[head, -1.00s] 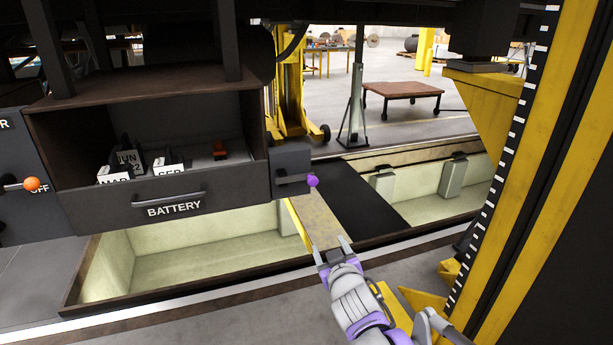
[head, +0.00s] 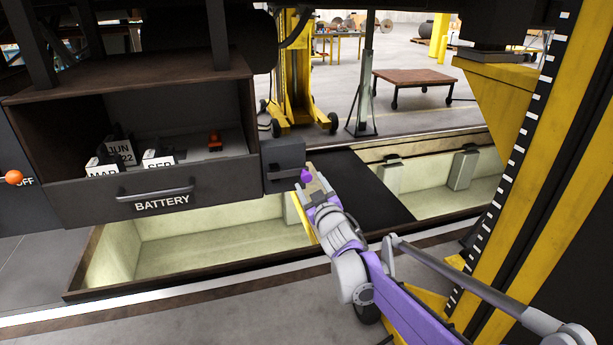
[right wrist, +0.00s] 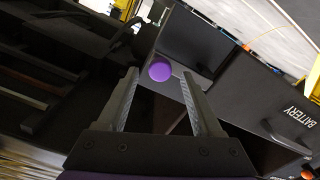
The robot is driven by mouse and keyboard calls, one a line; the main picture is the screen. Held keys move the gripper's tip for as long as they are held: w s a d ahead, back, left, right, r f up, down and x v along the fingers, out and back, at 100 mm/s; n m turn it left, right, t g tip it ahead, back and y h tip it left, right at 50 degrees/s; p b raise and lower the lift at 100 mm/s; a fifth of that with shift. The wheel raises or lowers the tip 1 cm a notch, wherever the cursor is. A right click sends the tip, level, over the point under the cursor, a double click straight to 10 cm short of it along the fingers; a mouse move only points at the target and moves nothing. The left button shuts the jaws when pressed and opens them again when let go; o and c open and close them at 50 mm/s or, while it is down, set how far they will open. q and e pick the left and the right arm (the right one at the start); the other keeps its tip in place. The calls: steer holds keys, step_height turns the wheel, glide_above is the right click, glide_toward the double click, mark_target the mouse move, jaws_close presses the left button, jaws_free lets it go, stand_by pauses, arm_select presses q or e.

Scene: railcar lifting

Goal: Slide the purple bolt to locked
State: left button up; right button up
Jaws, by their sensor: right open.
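The purple bolt knob (head: 306,175) sticks out at the right end of a small dark box (head: 284,160) beside the battery drawer. In the right wrist view the round purple knob (right wrist: 160,70) shows between the tips of my two fingers, in front of the dark box face (right wrist: 190,42). My right gripper (head: 309,184) is open at the knob, its fingers on either side of it; I cannot tell whether they touch it. It also shows open in the right wrist view (right wrist: 161,85). My left gripper is not in view.
The battery drawer (head: 100,200) with its handle and several date cards is left of the bolt. An orange knob (head: 14,177) is at the far left. A pit (head: 190,245) lies below, and a yellow column (head: 560,150) stands at right.

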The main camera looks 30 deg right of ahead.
mark_target(308, 178)
steer(key=shift+x, duration=2.05)
jaws_close()
